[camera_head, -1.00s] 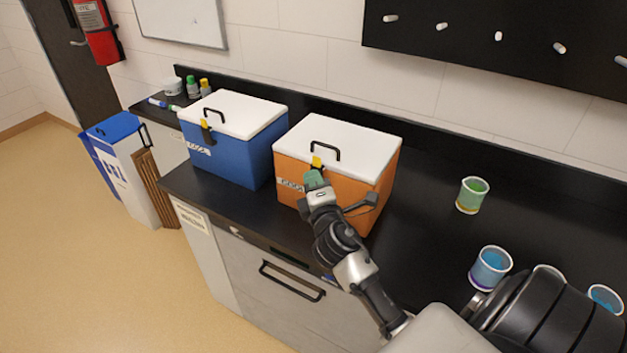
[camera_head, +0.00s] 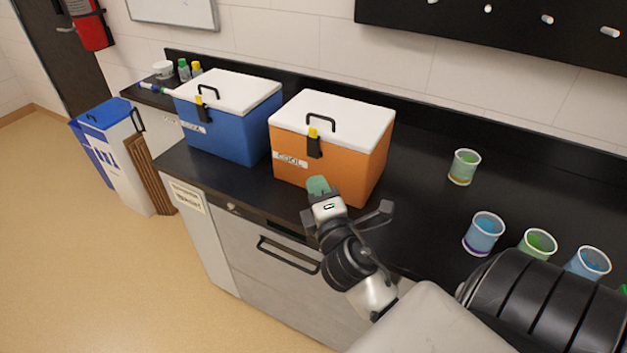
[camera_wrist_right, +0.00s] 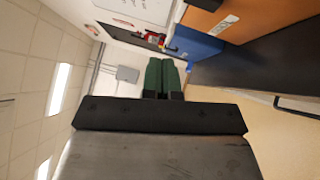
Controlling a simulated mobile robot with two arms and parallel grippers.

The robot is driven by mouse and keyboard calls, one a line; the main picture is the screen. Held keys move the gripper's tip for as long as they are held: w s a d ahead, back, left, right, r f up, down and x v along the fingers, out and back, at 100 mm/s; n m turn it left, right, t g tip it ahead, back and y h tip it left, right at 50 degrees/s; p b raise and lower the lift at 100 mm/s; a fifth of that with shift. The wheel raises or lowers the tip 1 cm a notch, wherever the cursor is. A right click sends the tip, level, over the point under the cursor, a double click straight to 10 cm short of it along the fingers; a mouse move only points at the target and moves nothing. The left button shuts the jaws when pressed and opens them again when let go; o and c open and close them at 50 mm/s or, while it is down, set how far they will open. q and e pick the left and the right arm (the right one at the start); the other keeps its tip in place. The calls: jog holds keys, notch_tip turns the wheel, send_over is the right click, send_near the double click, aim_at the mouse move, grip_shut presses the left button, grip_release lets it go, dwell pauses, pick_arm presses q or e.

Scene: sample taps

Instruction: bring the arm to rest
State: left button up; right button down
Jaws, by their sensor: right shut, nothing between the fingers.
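My right gripper (camera_head: 318,187) has green fingertips and is just in front of the orange cooler's lower front face in the head view. Its fingers are shut with nothing between them; in the right wrist view the two green fingers (camera_wrist_right: 164,76) lie side by side. The orange cooler (camera_head: 335,165) stands on the black counter with its white lid down and its yellow-and-black latch (camera_head: 314,142) in view. I cannot tell whether the fingertips touch the cooler. My left gripper is not in view.
A blue cooler (camera_head: 228,132) with a white lid stands to the left. Cups, including a green one (camera_head: 464,167) and a blue one (camera_head: 484,234), stand on the counter (camera_head: 415,210) at right. A drawer handle (camera_head: 288,254) juts out below. Open floor lies left.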

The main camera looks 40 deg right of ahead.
dwell(0.5)
jog(key=s+a+f+m+g+y, duration=0.1)
jog(key=a+f+m+g+y, duration=0.15)
jog(key=f, duration=0.95)
jog(key=s+a+f+m+g+y, duration=0.1)
jog(key=f+g, duration=0.2)
jog(key=f, duration=0.8)
jog(key=s+a+f+m+g+y, duration=0.1)
jog(key=f+g+y, duration=0.15)
jog(key=f, duration=0.95)
jog(key=s+a+f+m+g, duration=0.3)
jog(key=s+f+m+g, duration=0.1)
jog(key=s+f, duration=1)
jog(key=s+a+f+m+g, duration=0.1)
jog(key=s+f+m+g, duration=0.1)
jog(key=s+f, duration=0.3)
jog(key=s+a+f+m+g+y, duration=0.1)
jog(key=s+f, duration=0.4)
jog(key=s, duration=0.8)
jog(key=shift+s+m+g, duration=0.3)
jog(key=shift+m+g, duration=0.55)
jog(key=shift+g, duration=0.35)
